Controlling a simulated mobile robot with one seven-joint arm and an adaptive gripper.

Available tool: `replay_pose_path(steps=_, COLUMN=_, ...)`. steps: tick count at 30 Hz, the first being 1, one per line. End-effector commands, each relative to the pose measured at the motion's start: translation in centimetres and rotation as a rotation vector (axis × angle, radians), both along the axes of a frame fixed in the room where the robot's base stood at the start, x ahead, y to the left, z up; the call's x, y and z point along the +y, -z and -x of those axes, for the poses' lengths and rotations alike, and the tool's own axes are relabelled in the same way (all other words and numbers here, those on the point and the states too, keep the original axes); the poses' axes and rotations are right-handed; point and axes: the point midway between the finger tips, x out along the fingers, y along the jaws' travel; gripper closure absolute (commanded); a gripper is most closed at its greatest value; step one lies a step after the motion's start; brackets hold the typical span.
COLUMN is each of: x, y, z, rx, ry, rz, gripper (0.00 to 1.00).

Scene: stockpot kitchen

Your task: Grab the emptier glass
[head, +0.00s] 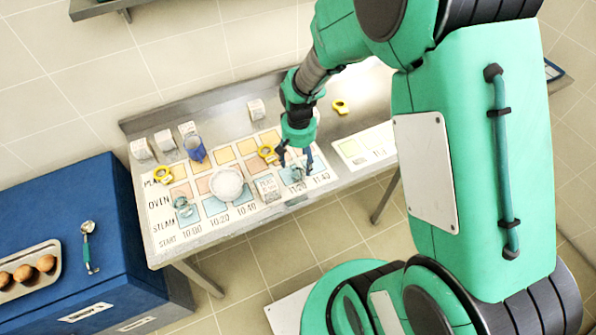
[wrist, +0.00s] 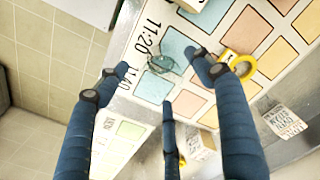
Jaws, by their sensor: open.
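A small clear bluish glass (head: 297,173) stands on a blue square near 11:20. It also shows in the wrist view (wrist: 160,64), between and beyond my spread fingers. Another small bluish glass (head: 184,208) stands near 10:00 on the printed board. I cannot tell how full either glass is.
A white bowl (head: 227,185) sits mid-board. A labelled white block (head: 267,188) stands just left of my gripper. Yellow ring-shaped items (head: 268,153) and several white blocks (head: 165,140) stand around. A blue cabinet (head: 80,205) at left bears a tray (head: 48,250) and a ladle (head: 87,245).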

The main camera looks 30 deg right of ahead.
Motion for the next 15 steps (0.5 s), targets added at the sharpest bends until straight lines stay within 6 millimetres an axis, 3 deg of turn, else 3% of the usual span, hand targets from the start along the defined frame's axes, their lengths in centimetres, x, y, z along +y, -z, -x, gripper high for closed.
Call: replay_pose_path(steps=15, x=0.2, y=4.9, z=-0.1, rx=0.001, ry=0.0, rz=0.0, gripper=0.33)
